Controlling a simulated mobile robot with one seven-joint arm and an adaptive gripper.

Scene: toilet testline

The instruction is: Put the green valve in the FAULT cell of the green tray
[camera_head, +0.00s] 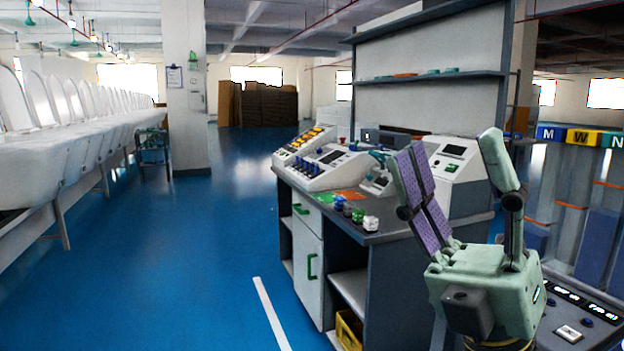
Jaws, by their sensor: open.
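My gripper (450,147) stands upright in the right foreground. Its two fingers are spread wide with nothing between them, and one shows purple ribbed pads. Several small parts sit in a row near the front edge of the grey workbench (385,236), left of my gripper and apart from it. One small green part (358,215) in that row may be the green valve; it is too small to be sure. I cannot make out a green tray or its FAULT cell. My gripper hides part of the bench's right side.
Control consoles (325,165) fill the back of the bench, and a shelf (430,76) rises behind. A column (187,90) and a row of white toilets (60,140) stand at left. The blue floor (190,260) between is clear. A yellow crate (349,330) sits under the bench.

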